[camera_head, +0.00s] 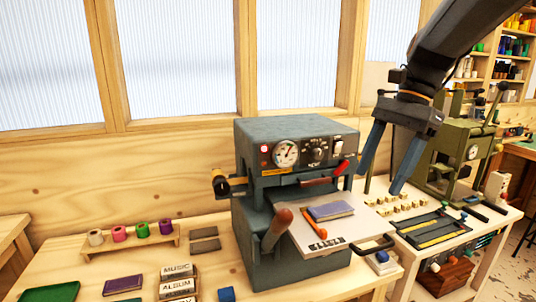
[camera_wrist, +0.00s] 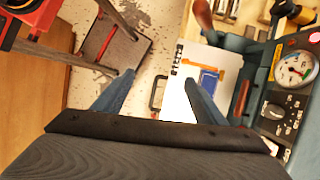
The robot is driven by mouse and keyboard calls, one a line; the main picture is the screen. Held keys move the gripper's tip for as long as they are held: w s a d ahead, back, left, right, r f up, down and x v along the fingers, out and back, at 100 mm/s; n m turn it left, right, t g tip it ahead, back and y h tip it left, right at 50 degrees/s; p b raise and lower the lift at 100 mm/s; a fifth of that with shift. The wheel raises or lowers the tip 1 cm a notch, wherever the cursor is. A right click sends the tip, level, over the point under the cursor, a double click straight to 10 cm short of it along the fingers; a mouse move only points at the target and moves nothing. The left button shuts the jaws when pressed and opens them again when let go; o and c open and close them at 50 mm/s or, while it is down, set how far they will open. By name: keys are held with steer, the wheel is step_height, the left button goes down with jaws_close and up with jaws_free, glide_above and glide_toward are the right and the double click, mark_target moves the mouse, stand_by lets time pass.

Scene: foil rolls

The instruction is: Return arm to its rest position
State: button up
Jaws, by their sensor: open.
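My gripper (camera_head: 383,172) hangs from my dark arm at the right in the head view, its two blue-grey fingers spread and pointing down. It is raised beside the grey-blue foil press (camera_head: 295,140) and in front of a green machine (camera_head: 458,150). In the wrist view, my gripper (camera_wrist: 158,85) shows two spread fingers with nothing held between them. Below it are the press's pale plate (camera_wrist: 207,60) and the speckled floor. A purple-blue book (camera_head: 331,211) lies on that plate, with an orange bar beside it.
Foil rolls (camera_head: 142,229) stand on a wooden rack at the left. Word blocks (camera_head: 178,286), a purple book (camera_head: 122,285) and a green tray (camera_head: 50,292) lie on the bench. Small brass pieces (camera_head: 400,205) and dark trays (camera_head: 435,229) cover the right table.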

steer(key=s+a+f+n+h+b, duration=0.1)
steer(key=s+f+n+b, duration=0.1)
steer(key=f, duration=0.9)
steer(key=s+a+f+n+t+h+b, duration=0.1)
steer(key=s+f+n+b, duration=0.2)
steer(key=f+n, duration=0.4)
steer(key=s+a+f+n+t+h+b, duration=0.1)
steer(key=s+a+f+n+b, duration=0.1)
steer(key=f, duration=1.2)
steer(key=s+n+b, duration=0.1)
steer(key=n+b, duration=0.1)
steer(key=shift+s+f+n+h, duration=0.15)
steer(key=shift+f+n+h, duration=0.15)
steer(key=shift+f+h, duration=0.1)
